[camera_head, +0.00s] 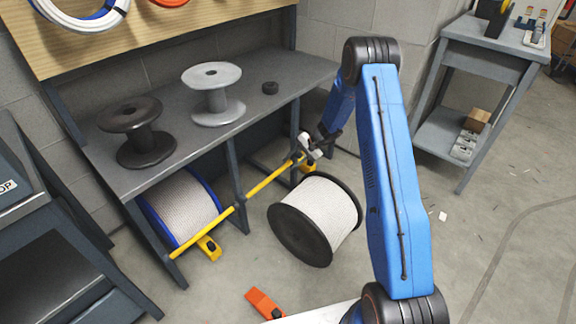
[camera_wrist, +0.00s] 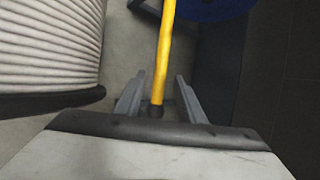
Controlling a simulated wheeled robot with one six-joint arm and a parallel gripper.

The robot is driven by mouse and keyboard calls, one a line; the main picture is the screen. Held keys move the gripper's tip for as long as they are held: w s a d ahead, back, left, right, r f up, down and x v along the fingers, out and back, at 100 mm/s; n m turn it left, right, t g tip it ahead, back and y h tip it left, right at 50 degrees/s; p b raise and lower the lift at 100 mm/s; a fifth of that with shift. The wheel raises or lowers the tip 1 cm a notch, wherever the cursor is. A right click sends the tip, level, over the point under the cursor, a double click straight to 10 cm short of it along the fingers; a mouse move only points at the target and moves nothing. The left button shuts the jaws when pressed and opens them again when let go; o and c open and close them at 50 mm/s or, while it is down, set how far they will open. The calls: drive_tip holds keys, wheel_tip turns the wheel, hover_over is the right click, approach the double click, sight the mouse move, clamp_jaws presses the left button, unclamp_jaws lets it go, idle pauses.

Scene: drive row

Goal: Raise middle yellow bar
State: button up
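A long yellow bar (camera_head: 265,184) runs slantwise across the front of the lower bay of the grey bench, past a spool with a blue rim. The bar also shows in the wrist view (camera_wrist: 164,55), and its dark-tipped near end lies between my gripper's fingers. My gripper (camera_head: 304,149) is at the bar's upper right end in the head view. In the wrist view my gripper (camera_wrist: 159,100) is open, with a finger on each side of the bar and gaps visible between. I cannot tell the exact height of the fingers against the bar.
A white-wound spool with black flanges (camera_head: 322,212) stands on the floor beside the bar's end, close to my gripper. The blue-rimmed spool (camera_head: 180,205) sits under the bench (camera_head: 190,140). An orange block (camera_head: 264,303) lies on the floor. Floor at the right is mostly clear.

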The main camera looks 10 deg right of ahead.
drive_tip(key=shift+x, duration=1.3)
clamp_jaws()
drive_tip(key=shift+r, duration=0.15)
